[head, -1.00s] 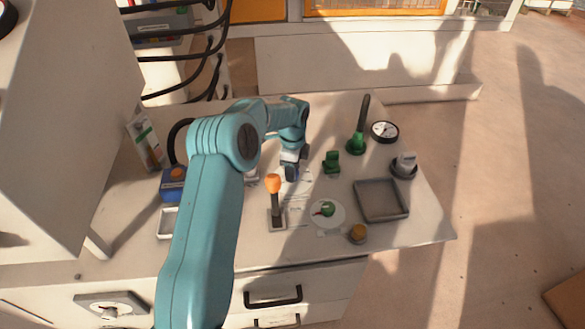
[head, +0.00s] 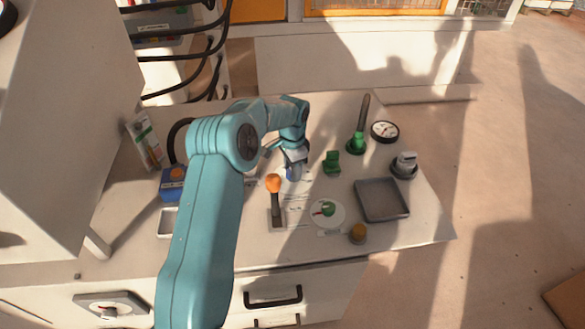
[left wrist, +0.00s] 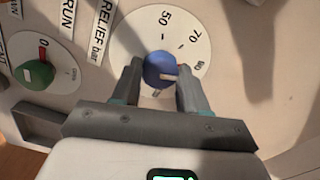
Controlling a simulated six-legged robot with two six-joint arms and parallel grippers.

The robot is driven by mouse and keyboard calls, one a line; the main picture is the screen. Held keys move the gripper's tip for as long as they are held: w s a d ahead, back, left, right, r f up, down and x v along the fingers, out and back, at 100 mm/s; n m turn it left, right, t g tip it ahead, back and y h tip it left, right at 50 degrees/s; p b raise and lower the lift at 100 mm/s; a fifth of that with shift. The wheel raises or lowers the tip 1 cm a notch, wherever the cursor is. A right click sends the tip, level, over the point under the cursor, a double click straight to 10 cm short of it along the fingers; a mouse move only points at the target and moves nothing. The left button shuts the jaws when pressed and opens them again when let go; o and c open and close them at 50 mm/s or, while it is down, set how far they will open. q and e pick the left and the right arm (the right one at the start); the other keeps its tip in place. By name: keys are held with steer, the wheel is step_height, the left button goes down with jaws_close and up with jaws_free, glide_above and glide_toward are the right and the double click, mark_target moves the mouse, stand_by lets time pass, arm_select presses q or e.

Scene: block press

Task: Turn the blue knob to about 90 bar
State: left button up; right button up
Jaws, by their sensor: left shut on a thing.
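The blue knob (left wrist: 160,70) sits on a white round dial marked RELIEF bar (left wrist: 134,40) in the left wrist view, with 50, 70 and a 90-like figure along its rim. A small red mark shows beside the knob near the 90-like end. My left gripper (left wrist: 158,82) has one finger on each side of the knob and is shut on it. In the head view the left gripper (head: 295,170) is over the panel and the blue knob (head: 292,175) is partly hidden by it. My right gripper is not in view.
An orange-topped lever (head: 274,186) stands just in front of the left gripper.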

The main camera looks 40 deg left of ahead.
arm_select(q)
steer(key=shift+n, duration=0.6)
steer(key=shift+r, duration=0.1)
steer(key=o, duration=1.1)
steer(key=shift+c, duration=0.2)
step_height(320, 180, up, 16)
steer(key=p, duration=0.2)
steer(key=shift+r, duration=0.15)
